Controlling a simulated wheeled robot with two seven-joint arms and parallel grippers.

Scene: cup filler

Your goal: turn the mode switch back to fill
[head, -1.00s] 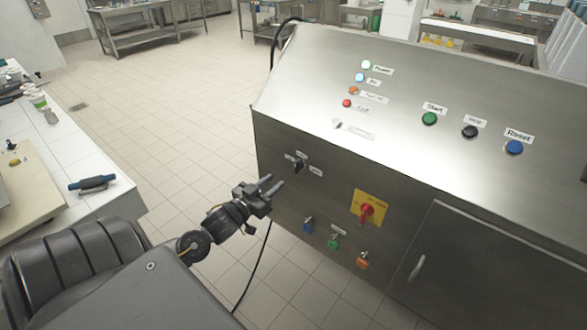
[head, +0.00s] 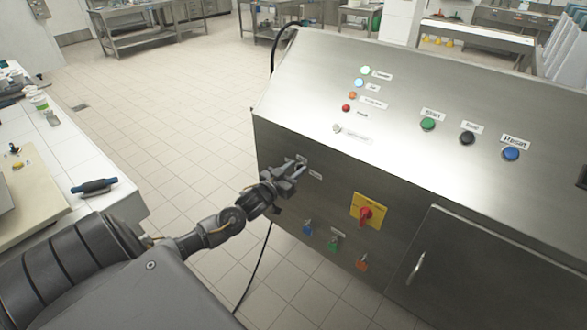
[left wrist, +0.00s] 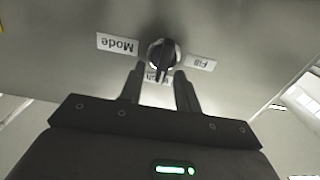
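The mode switch (left wrist: 162,54) is a black knob on the steel front panel, with a light mark on its grip bar. The bar stands roughly upright in the left wrist view, its lower end toward a partly hidden label. An upside-down "Mode" label (left wrist: 117,44) is on its left and a "Fill" label (left wrist: 200,62) on its right. My left gripper (head: 297,168) is open, also seen in the left wrist view (left wrist: 160,70), its fingertips apart on either side of the knob's lower part. I cannot tell whether they touch it. In the head view the gripper largely hides the knob.
A red rotary switch on a yellow plate (head: 357,205) sits right of the gripper, with blue (head: 307,228), green (head: 333,244) and orange (head: 361,263) fittings below. A cabinet door (head: 455,275) is further right. Open floor (head: 190,130) lies left of the machine.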

